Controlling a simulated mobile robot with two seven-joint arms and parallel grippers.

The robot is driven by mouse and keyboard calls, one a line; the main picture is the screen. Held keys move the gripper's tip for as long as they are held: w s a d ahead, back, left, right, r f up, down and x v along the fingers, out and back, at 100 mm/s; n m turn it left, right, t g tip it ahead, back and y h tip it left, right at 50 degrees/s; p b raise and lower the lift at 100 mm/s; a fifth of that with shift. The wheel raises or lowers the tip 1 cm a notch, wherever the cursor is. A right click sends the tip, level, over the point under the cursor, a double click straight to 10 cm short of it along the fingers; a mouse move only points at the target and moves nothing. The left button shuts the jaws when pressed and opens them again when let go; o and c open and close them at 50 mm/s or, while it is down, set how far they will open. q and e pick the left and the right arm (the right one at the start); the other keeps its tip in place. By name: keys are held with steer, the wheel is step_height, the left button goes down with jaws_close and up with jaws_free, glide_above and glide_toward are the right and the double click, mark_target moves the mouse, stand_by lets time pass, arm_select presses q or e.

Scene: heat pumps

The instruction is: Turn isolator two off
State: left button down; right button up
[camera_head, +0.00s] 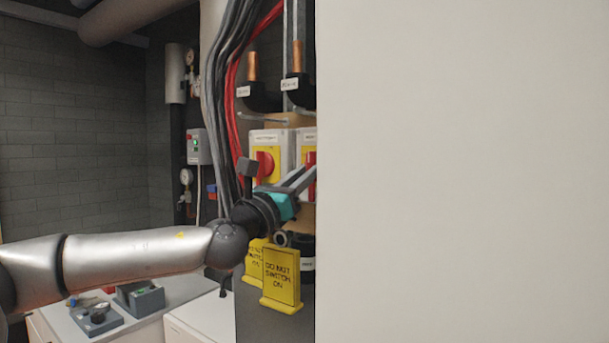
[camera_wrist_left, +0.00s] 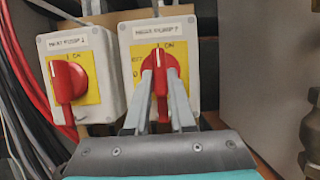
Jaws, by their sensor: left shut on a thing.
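Two grey isolator boxes with yellow plates and red handles sit side by side. The left isolator (camera_wrist_left: 68,80) also shows in the head view (camera_head: 265,163); its handle stands upright. The right isolator (camera_wrist_left: 185,52) has a label that seems to end in 2; in the head view (camera_head: 309,137) it is partly cut off by a pale panel. Its red handle (camera_wrist_left: 161,75) stands about upright, below the ON mark. My left gripper (camera_wrist_left: 161,85) is shut on this handle, one finger on each side. It also shows in the head view (camera_head: 306,178). My right gripper is out of view.
A large pale panel (camera_head: 460,170) hides the right half of the head view. Yellow "do not switch on" tags (camera_head: 282,280) hang below my left wrist. Black and red cables (camera_head: 232,90) run down left of the isolators. A grey bench (camera_head: 120,318) stands lower left.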

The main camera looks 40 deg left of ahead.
arm_select(q)
steer(key=shift+r+n, duration=0.1)
steer(key=shift+n, duration=0.3)
steer(key=n+g+y+p, duration=0.2)
steer(key=n+p, duration=0.2)
steer(key=n, duration=0.3)
steer(key=n+g+y+p, duration=0.2)
steer(key=n+p, duration=0.3)
steer(key=n, duration=0.2)
steer(key=d+r+n+g+y+p, duration=0.1)
steer(key=n+g+y+p, duration=0.1)
steer(key=n+p, duration=0.3)
steer(key=shift+d+r+n+g, duration=0.1)
steer(key=shift+n+g, duration=0.2)
steer(key=shift+n, duration=1.1)
steer(key=shift+p, duration=0.3)
steer(key=c, duration=0.8)
jaws_free()
steer(key=shift+o, duration=0.2)
